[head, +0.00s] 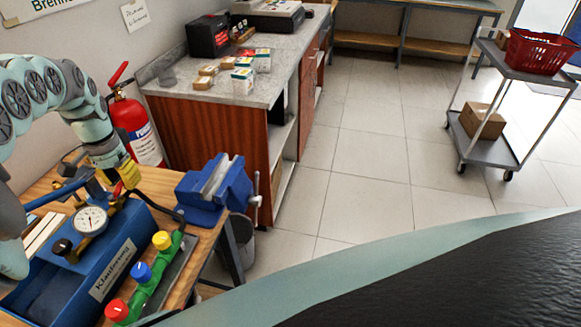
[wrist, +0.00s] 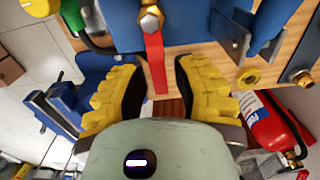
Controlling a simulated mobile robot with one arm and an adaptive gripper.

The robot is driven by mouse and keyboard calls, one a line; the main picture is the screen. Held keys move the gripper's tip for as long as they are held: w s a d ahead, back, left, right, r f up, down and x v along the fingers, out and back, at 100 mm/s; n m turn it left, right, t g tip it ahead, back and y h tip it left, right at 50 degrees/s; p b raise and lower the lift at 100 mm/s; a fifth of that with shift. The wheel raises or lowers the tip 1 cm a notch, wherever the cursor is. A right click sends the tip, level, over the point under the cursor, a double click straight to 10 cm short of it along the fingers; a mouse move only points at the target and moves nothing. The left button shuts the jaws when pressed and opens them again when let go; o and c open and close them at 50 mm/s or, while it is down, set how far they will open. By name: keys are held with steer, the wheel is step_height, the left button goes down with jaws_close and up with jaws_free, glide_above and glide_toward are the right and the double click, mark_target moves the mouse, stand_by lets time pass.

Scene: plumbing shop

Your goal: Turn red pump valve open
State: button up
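The red pump valve is a flat red lever (wrist: 156,65) on a brass fitting (wrist: 151,19), at the top middle of the wrist view. In the head view a small part of the red lever (head: 117,189) shows just below my gripper (head: 128,174). The blue test pump (head: 108,262) with a round gauge (head: 91,221) stands on the wooden bench. In the wrist view my gripper (wrist: 156,72) is open, with one yellow finger on each side of the lever's free end. A gap shows on both sides; I cannot tell the depth between them.
A green manifold (head: 152,283) with red, blue and yellow knobs lies beside the pump. A blue vise (head: 215,190) is to the right on the bench. A red fire extinguisher (head: 134,128) hangs by the wall behind my gripper.

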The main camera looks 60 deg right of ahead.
step_height(320, 180, up, 12)
stand_by(0.6)
stand_by(0.4)
